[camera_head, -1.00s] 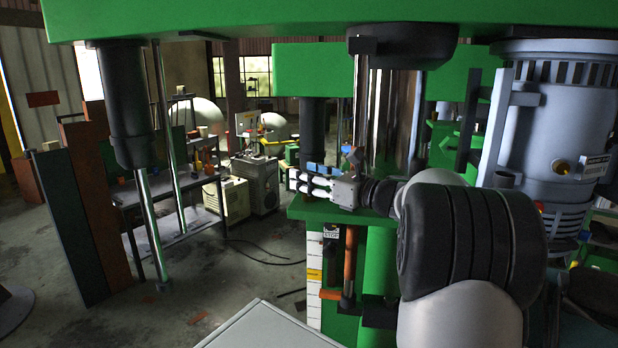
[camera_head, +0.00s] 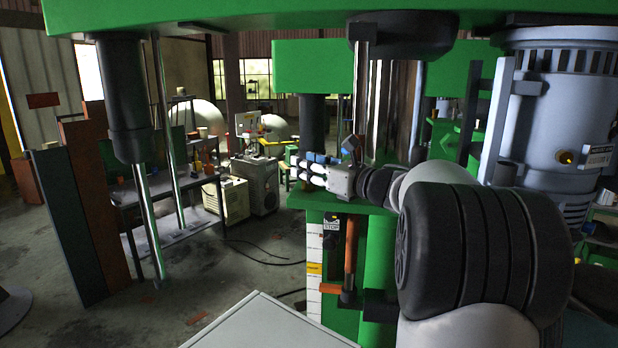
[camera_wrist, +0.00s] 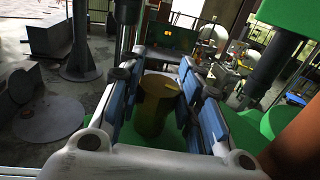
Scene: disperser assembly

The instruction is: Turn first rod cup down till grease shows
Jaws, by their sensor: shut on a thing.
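In the wrist view, a brown-gold cup (camera_wrist: 153,108) sits between the blue-padded fingers of my gripper (camera_wrist: 160,90). The gripper is shut on it, with a finger along each side. A small yellowish patch (camera_wrist: 172,88) shows at the cup's upper edge; I cannot tell whether it is grease. In the head view, my gripper (camera_head: 312,171) points left, just above the green block (camera_head: 380,250) of the machine.
Bright vertical rods (camera_head: 375,105) stand just behind my wrist. An orange-brown rod (camera_head: 350,250) runs down the green block's front. A large green beam (camera_head: 250,15) crosses overhead. A grey motor housing (camera_head: 560,120) stands at right. Open floor (camera_head: 240,270) lies to the left.

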